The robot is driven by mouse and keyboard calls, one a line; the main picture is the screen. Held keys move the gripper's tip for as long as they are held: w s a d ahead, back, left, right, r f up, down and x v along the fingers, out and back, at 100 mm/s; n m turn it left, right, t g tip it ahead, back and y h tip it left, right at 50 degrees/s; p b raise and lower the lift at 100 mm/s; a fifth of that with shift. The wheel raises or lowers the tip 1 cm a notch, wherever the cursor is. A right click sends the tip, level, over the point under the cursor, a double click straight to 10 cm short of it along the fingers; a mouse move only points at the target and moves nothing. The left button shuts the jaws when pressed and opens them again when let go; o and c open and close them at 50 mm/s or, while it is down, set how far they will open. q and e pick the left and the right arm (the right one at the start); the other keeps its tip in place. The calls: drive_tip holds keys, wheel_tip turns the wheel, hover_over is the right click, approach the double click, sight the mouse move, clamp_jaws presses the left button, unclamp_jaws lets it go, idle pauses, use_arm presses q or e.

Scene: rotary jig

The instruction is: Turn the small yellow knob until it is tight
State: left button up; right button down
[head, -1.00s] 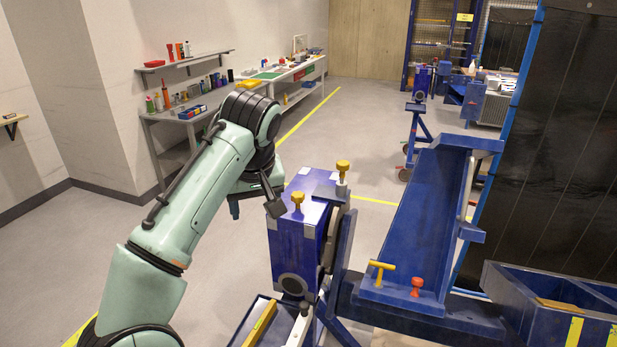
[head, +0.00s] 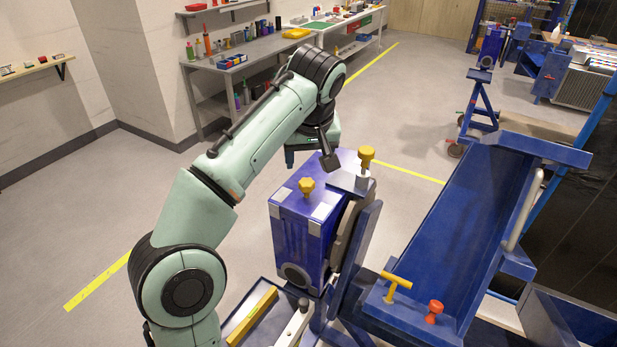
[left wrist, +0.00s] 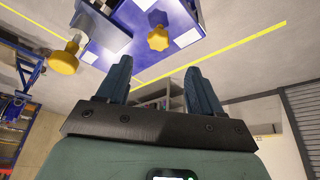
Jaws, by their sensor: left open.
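The small yellow knob (head: 307,187) is lobed and stands on top of a blue box-shaped jig block (head: 300,238). It also shows in the left wrist view (left wrist: 158,38), ahead of and between my fingers. A larger yellow knob (head: 366,157) stands on a pale post at the block's right edge; the left wrist view shows it at the left (left wrist: 62,62). My left gripper (head: 291,158) is beyond the small knob in the head view, partly hidden by my own arm. In the left wrist view its two blue fingers (left wrist: 158,68) are apart, with nothing between them and not touching the knob.
A blue angled frame (head: 460,225) stands right of the block, with a yellow T-handle (head: 396,284) and a red knob (head: 434,311) on its lower part. A workbench (head: 240,62) runs along the back wall. The floor left of my arm is clear.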

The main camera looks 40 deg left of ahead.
sight(307, 182)
use_arm(q)
drive_tip(key=x, duration=1)
drive_tip(key=shift+w, duration=0.3)
drive_tip(key=c, duration=1)
